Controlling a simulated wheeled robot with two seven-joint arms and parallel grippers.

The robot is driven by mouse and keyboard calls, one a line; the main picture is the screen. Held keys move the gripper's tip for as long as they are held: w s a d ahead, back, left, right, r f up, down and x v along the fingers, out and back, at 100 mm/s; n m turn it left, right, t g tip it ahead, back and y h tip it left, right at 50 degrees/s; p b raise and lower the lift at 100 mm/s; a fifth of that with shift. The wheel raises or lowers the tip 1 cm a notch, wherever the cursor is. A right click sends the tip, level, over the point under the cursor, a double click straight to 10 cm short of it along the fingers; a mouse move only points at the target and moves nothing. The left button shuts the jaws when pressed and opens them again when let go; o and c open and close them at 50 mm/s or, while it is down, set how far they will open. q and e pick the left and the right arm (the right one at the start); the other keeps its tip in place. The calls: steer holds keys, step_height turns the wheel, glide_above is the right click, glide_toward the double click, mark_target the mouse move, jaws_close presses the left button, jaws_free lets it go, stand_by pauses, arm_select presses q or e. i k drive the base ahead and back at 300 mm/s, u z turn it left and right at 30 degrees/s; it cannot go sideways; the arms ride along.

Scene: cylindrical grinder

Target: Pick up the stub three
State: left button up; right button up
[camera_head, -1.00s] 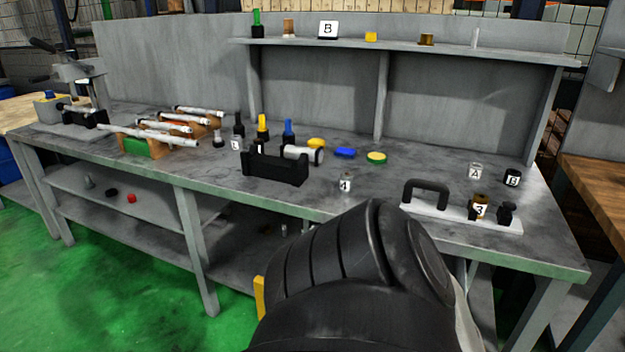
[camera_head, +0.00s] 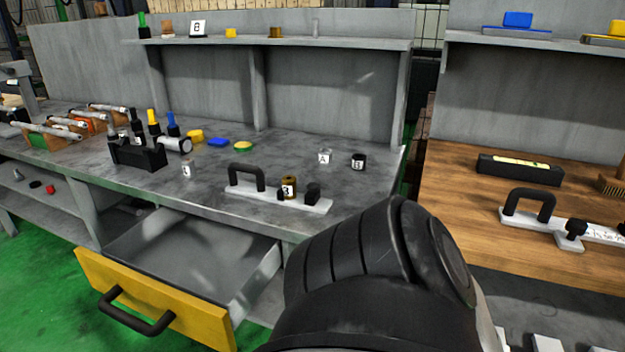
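The stub marked 3 (camera_head: 289,187) is a short brown-gold cylinder with a white label. It stands upright on a white plate fixture (camera_head: 270,197) near the front edge of the grey bench, between small black blocks. A black handle (camera_head: 246,177) rises at the fixture's left end. A large black part of my own arm fills the lower middle of the view, in front of the bench edge.
Stubs A (camera_head: 325,157) and B (camera_head: 358,161) stand behind the fixture. An open yellow-fronted drawer (camera_head: 160,300) juts out below the bench, empty where visible. A wooden bench (camera_head: 470,215) at right holds another handled white fixture (camera_head: 560,228). A black holder (camera_head: 137,155) stands left.

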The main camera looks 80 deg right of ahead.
mark_target(288, 181)
steer(key=z, duration=1.55)
steer(key=i, duration=0.15)
steer(key=z, duration=0.1)
